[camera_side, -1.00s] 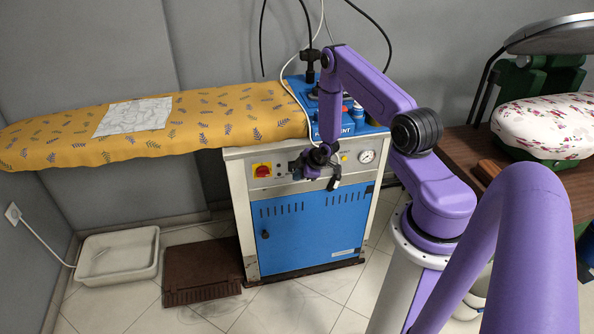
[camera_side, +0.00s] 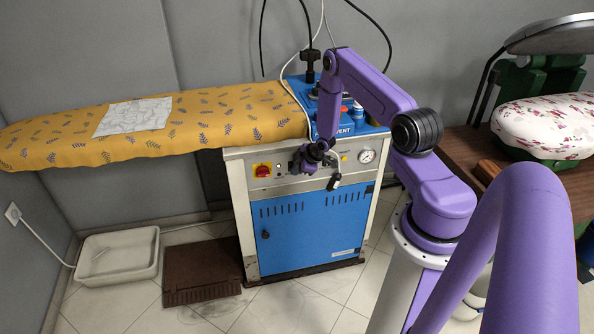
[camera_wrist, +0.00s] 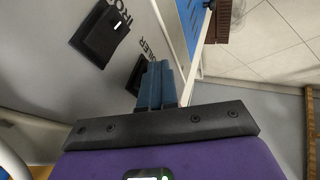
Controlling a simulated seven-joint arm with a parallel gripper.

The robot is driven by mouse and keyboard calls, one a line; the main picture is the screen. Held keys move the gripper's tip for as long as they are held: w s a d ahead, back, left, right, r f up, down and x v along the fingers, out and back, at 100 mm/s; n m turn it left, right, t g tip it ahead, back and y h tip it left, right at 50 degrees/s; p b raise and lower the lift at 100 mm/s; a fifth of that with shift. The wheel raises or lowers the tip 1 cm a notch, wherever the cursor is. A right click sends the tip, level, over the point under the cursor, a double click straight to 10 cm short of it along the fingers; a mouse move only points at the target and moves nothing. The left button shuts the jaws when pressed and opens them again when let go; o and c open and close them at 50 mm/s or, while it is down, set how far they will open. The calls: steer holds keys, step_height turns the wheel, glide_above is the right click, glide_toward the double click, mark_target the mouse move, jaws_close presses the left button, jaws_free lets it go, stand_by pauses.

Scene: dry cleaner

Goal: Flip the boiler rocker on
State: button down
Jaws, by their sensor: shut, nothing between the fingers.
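The boiler rocker (camera_wrist: 136,76) is a black switch on the grey machine panel, beside lettering that reads as part of "BOILER" in the wrist view. My gripper (camera_wrist: 159,66) is shut and empty, its blue fingers right next to this rocker and overlapping its edge in the picture. I cannot tell whether they touch it. The rocker's position is partly hidden by the fingers. In the side view my gripper (camera_side: 297,164) is at the machine's front panel (camera_side: 284,187), and I cannot make out the rocker there.
Another black rocker (camera_wrist: 103,34), with a white mark and partly visible "IRON" lettering, sits close by. A yellow ironing board (camera_side: 215,115) extends left above the panel.

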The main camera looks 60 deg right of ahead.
steer(key=shift+r, duration=0.85)
steer(key=s+a+r, duration=0.3)
steer(key=s+r, duration=0.5)
steer(key=shift+s+a+r, duration=0.25)
steer(key=shift+s+r, duration=0.05)
stand_by(0.5)
